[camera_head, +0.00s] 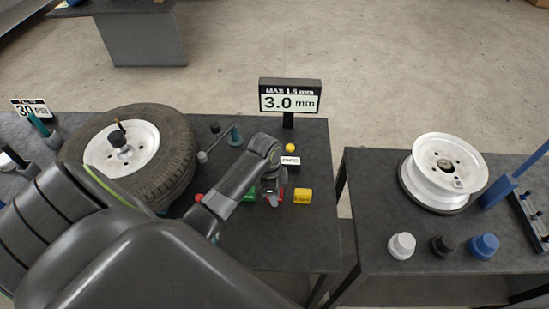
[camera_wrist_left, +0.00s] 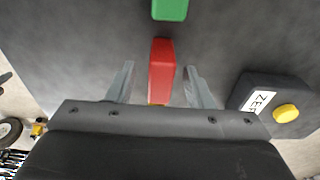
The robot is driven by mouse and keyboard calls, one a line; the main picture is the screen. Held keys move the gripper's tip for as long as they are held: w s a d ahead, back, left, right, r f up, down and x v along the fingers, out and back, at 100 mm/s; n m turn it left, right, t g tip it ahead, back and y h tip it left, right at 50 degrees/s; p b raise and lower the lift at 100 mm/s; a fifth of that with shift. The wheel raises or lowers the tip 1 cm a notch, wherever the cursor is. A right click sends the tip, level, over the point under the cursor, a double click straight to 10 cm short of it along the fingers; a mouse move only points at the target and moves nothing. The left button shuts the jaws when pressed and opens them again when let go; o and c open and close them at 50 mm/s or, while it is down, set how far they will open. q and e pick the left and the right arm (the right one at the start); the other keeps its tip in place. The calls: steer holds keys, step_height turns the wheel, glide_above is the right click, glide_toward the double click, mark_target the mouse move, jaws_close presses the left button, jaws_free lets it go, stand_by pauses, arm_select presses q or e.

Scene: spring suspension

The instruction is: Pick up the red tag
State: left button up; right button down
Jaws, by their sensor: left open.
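The red tag (camera_wrist_left: 162,62) lies on the dark table top in the left wrist view, between the two fingers of my left gripper (camera_wrist_left: 160,84). The fingers are open, with a gap on each side of the tag. My right gripper is not in view.
A green tag (camera_wrist_left: 170,8) lies just beyond the red one. A yellow tag (camera_head: 303,196) lies to the right. A black box with a yellow button (camera_wrist_left: 285,112) sits close by. A tire (camera_head: 172,150) stands left; a gauge display (camera_head: 290,97) stands behind.

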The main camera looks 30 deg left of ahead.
arm_select(q)
steer(key=shift+f, duration=0.15)
jaws_close()
stand_by(0.4)
